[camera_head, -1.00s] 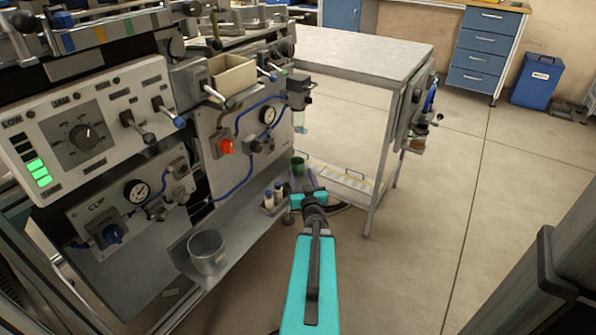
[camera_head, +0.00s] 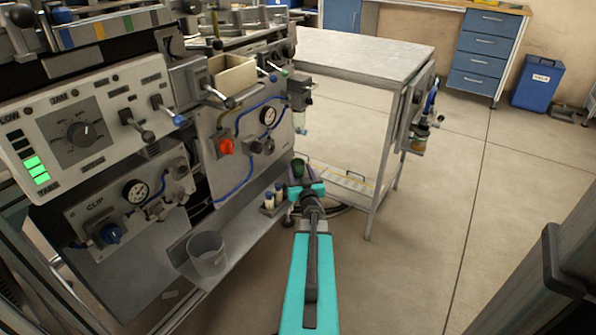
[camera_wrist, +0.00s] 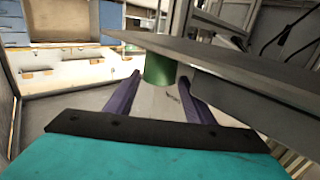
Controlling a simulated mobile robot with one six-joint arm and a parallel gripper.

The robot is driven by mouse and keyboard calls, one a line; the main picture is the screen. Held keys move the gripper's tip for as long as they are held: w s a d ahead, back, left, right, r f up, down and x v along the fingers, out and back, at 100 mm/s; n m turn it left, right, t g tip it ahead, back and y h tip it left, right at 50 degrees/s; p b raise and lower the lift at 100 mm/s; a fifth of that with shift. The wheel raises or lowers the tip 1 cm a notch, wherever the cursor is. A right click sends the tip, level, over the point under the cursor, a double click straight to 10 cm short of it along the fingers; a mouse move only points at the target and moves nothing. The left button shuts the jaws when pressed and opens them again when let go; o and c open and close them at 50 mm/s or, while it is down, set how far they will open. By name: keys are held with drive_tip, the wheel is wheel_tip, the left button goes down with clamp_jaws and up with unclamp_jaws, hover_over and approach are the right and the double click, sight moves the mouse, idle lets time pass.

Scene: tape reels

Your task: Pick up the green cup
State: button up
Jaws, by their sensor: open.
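The green cup (camera_head: 298,168) shows in the head view just beyond my gripper, at the far end of the machine's low shelf. In the wrist view the green cup (camera_wrist: 160,70) is ahead of the fingers, between their lines. A grey plate edge crosses over its top and hides its upper part. My gripper (camera_wrist: 155,92) is open and empty, its two purple fingers on either side of the cup's line. In the head view my gripper (camera_head: 300,181) covers the cup's lower part. I cannot tell whether the fingers reach beside the cup.
A grey plate (camera_wrist: 225,75) runs close over the right finger in the wrist view. A metal table (camera_head: 350,55) stands behind. Floor to the right is clear.

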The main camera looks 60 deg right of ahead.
sight(299, 168)
drive_tip(key=b+x, duration=0.1)
drive_tip(key=x, duration=0.1)
drive_tip(key=shift+w+d+f, duration=0.2)
drive_tip(key=shift+d, duration=0.15)
drive_tip(key=shift+b+x, duration=0.3)
drive_tip(key=shift+x, duration=0.55)
drive_tip(key=shift+r, duration=0.15)
drive_tip(key=c, duration=0.8)
drive_tip(key=shift+r, duration=0.15)
